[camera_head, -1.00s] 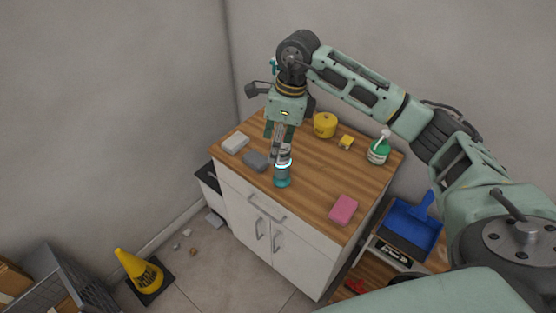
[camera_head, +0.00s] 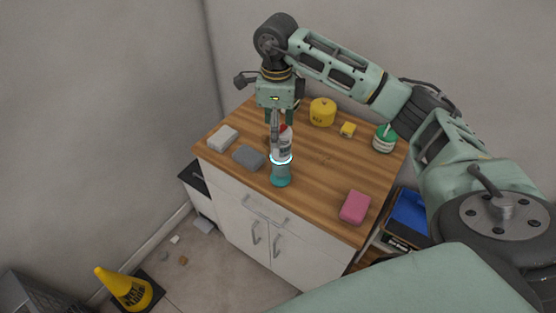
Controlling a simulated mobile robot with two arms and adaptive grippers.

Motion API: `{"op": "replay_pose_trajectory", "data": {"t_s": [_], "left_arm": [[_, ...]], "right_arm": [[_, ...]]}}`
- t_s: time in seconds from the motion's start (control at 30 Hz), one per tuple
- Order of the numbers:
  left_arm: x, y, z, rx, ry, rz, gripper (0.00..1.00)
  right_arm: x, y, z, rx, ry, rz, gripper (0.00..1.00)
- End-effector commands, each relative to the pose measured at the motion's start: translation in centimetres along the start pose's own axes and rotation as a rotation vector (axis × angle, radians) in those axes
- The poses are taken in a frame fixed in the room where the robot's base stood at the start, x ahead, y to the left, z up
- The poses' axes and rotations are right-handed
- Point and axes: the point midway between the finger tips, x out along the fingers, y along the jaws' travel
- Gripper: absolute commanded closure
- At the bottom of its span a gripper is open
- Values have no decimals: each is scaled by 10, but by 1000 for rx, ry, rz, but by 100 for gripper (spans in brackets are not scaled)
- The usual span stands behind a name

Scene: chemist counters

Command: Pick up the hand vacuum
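What looks like the hand vacuum (camera_head: 280,172), with a teal lower body, a pale ring and a grey-white upper part with a touch of red, stands upright on the wooden counter top (camera_head: 310,190) near its front edge. My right gripper (camera_head: 279,140) points down from above at its upper part, the dark fingers overlapping it in the picture. I cannot tell whether the fingers touch it or how far apart they are. My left gripper is not in view.
A grey sponge (camera_head: 248,157) and a pale block (camera_head: 223,138) lie to the left, a pink sponge (camera_head: 355,207) to the right. A yellow tub (camera_head: 322,112), small yellow block (camera_head: 347,130) and green-white bottle (camera_head: 384,138) stand behind. A yellow cone (camera_head: 126,290) is on the floor.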

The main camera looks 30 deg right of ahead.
Motion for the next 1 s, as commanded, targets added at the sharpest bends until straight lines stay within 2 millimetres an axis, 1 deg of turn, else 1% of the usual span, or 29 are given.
{"op": "replay_pose_trajectory", "data": {"t_s": [0.03,0.1,0.27,0.4,0.5,0.6,0.83,1.0], "left_arm": [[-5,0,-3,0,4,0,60],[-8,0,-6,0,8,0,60],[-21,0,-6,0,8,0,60],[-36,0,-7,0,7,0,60],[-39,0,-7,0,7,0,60],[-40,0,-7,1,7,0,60],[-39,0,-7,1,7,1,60],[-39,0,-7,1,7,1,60]], "right_arm": [[4,1,-1,0,2,2,42],[12,1,-1,0,2,3,42],[26,4,-5,-1,3,4,42],[44,8,-10,-1,3,5,42],[59,7,-8,0,1,3,42],[67,7,-8,-1,0,2,42],[69,6,-8,-1,-1,0,42],[69,6,-8,-1,-1,0,57]]}}
